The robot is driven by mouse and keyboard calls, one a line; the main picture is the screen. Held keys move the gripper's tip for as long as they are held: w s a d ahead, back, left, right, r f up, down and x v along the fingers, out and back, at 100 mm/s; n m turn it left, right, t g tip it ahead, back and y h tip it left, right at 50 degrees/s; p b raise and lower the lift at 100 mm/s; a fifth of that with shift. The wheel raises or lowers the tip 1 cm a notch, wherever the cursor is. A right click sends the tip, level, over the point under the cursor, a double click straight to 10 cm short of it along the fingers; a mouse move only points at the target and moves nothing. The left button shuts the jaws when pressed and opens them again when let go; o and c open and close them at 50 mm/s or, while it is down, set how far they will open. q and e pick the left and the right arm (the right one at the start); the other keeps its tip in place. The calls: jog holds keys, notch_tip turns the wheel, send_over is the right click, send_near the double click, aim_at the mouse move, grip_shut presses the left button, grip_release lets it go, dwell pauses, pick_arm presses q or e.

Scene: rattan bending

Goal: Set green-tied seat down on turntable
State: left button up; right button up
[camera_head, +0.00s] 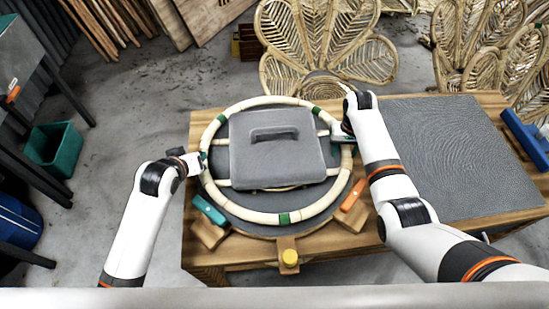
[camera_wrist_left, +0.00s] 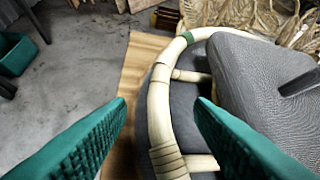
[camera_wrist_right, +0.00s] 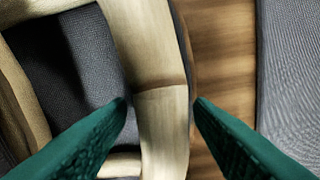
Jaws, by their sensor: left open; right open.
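The green-tied seat (camera_head: 284,218) is a round pale rattan ring with green ties and cross bars. It lies over the dark round turntable (camera_head: 243,206) on the wooden bench. A grey square block with a handle (camera_head: 278,158) sits inside the ring's outline. My left gripper (camera_head: 203,163) is at the ring's left side; in the left wrist view its open green fingers straddle the rim (camera_wrist_left: 160,110). My right gripper (camera_head: 340,134) is at the ring's right side; in the right wrist view its open fingers lie either side of the rim (camera_wrist_right: 160,105). Whether the fingers touch the rim is unclear.
Clamps with a green handle (camera_head: 209,210) and an orange handle (camera_head: 353,196) stand by the turntable's front, with a yellow knob (camera_head: 289,258) between. A grey mat (camera_head: 455,155) covers the bench's right. Rattan backs (camera_head: 325,45) stand behind. A green bin (camera_head: 55,148) is on the floor.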

jog(key=shift+r, duration=0.45)
pick_arm(q)
jog(key=shift+s+r, duration=0.45)
pick_arm(e)
notch_tip(320, 180, up, 11)
pick_arm(q)
jog(key=shift+a, duration=0.1)
pick_arm(e)
jog(key=shift+a+r, duration=0.1)
jog(key=shift+r, duration=0.05)
pick_arm(q)
jog(key=shift+s+a+p, duration=0.35)
jog(key=shift+a+p, duration=0.15)
jog(key=shift+a, duration=0.4)
jog(key=shift+s+a+p, duration=0.4)
jog(key=shift+a+p, duration=0.15)
jog(key=shift+a, duration=0.4)
jog(key=shift+s+a+p, duration=0.35)
jog(key=shift+a+p, duration=0.15)
jog(key=shift+a, duration=0.4)
pick_arm(e)
jog(key=shift+r, duration=1.4)
pick_arm(q)
jog(key=shift+r, duration=0.1)
pick_arm(e)
jog(key=shift+r, duration=0.1)
